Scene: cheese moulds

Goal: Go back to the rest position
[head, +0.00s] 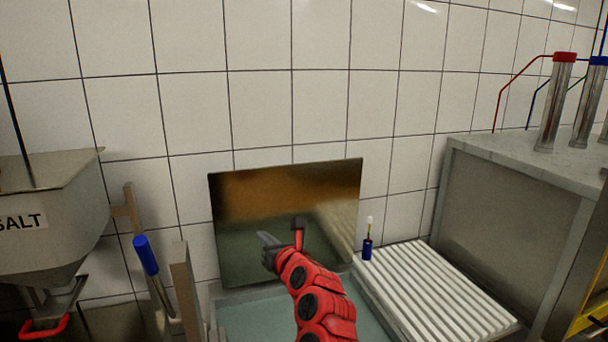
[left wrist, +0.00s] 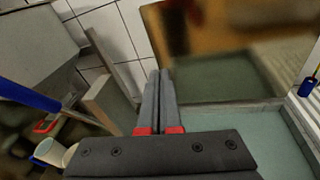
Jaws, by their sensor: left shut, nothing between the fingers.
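My left arm, red with black joints, reaches up in the head view. Its grey gripper (head: 267,240) is in front of a shiny brownish panel and above a grey-green basin. In the left wrist view the two dark fingers (left wrist: 160,75) lie together, shut with nothing between them. My right gripper is not in view.
A metal hopper labelled SALT (head: 50,205) stands at left, beside a blue-handled tool (head: 146,255). The shiny panel (head: 235,215) leans at the tiled wall behind the basin (head: 250,318). Right are a ribbed white drainboard (head: 435,290), a small blue bottle (head: 367,250) and a steel cabinet (head: 500,220).

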